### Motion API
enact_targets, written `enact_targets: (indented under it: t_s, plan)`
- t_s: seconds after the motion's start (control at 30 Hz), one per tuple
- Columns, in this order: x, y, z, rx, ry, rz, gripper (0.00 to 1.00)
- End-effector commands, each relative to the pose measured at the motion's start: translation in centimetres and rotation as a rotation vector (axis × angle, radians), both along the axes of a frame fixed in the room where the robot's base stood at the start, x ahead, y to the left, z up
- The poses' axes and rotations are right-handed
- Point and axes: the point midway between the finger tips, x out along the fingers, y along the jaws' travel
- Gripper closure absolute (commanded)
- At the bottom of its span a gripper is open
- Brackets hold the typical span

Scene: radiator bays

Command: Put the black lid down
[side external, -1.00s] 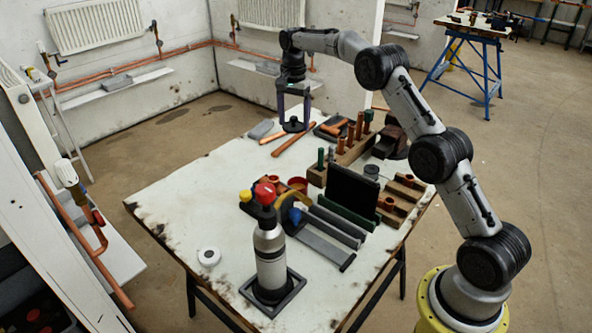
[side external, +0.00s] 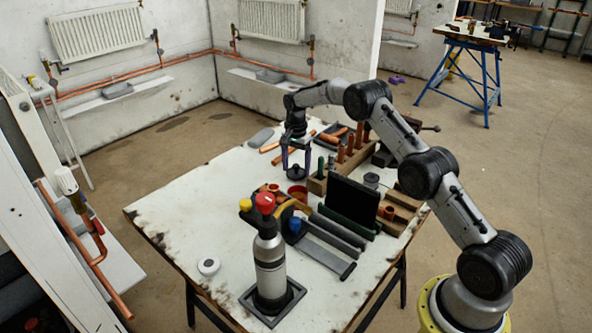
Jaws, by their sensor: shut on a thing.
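The black lid (side external: 296,172) is a dark round disc with a knob on top. My gripper (side external: 296,168) points down, its two fingers shut on the lid's knob. The lid is low over the far middle part of the white worktable (side external: 190,215), just behind a red cup (side external: 297,192). I cannot tell whether its underside touches the table.
A wooden block with copper and green upright pieces (side external: 342,165) stands close on the right. A black upright panel (side external: 350,204) is nearer the front right. A grey bottle with a red cap (side external: 269,262) stands in front. The table's left part is mostly clear.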

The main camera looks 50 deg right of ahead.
Motion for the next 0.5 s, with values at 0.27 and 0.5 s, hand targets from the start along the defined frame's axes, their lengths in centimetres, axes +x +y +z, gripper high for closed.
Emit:
enact_targets:
  t_s: [0.27,0.5]
  plan:
    - [0.02,0.0,-1.16,-0.001,-0.001,0.0,0.69]
    - [0.01,0.0,-1.46,0.0,-0.001,0.0,0.69]
